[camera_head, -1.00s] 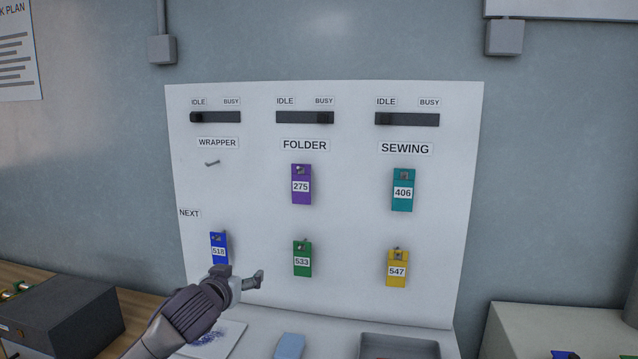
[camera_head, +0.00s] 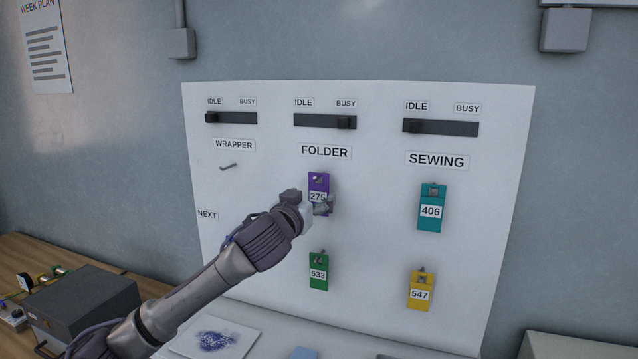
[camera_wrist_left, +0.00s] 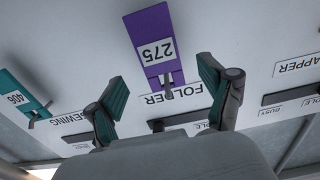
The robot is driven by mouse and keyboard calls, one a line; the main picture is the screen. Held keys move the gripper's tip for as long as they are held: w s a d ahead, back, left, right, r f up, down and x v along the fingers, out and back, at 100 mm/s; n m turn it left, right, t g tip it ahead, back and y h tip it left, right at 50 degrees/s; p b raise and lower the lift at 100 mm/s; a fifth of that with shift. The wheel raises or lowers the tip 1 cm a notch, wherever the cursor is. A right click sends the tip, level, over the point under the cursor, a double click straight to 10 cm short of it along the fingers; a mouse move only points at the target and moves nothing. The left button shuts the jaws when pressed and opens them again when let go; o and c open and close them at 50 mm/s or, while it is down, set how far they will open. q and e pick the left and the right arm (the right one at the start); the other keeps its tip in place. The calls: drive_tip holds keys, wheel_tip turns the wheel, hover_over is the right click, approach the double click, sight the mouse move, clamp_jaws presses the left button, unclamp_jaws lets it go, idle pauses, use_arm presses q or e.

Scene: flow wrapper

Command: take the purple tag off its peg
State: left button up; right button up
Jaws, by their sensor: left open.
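The purple tag (camera_head: 319,181), numbered 275, hangs on its peg under the FOLDER label on the white board. My left gripper (camera_head: 309,202) is in front of its lower part and covers some of it. In the left wrist view, the purple tag (camera_wrist_left: 150,25) shows turned over, with its peg (camera_wrist_left: 168,91) at the hole end. The open fingers of the left gripper (camera_wrist_left: 162,83) stand on either side of the tag's peg end, with space on both sides. I see no contact with the tag. My right gripper is not in view.
A teal tag (camera_head: 431,195), a green tag (camera_head: 318,283) and a yellow tag (camera_head: 421,302) hang nearby. The WRAPPER peg (camera_head: 228,167) is bare. Slide switches, such as the FOLDER one (camera_head: 324,121), sit above. A dark box (camera_head: 85,300) stands at left.

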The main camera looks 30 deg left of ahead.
sight(318, 187)
use_arm(q)
drive_tip(key=p+x, duration=0.1)
drive_tip(key=x, duration=0.3)
drive_tip(key=shift+r, duration=0.15)
drive_tip(key=shift+w+a+p, duration=0.15)
drive_tip(key=shift+w+p, duration=0.2)
drive_tip(key=shift+w, duration=0.25)
drive_tip(key=shift+c, duration=0.5)
drive_tip(key=c, duration=1.1)
drive_tip(key=shift+c, duration=0.2)
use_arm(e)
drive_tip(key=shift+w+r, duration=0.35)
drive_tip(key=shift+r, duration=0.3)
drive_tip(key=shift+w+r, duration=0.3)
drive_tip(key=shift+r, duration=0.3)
use_arm(q)
drive_tip(key=shift+r+p, duration=0.35)
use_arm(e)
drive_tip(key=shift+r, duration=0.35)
use_arm(q)
drive_tip(key=shift+s, duration=0.15)
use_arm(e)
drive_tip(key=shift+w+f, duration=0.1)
use_arm(q)
drive_tip(key=b+v, duration=0.2)
drive_tip(key=v, duration=0.6)
drive_tip(key=shift+s+b, duration=0.35)
drive_tip(key=shift+b, duration=0.05)
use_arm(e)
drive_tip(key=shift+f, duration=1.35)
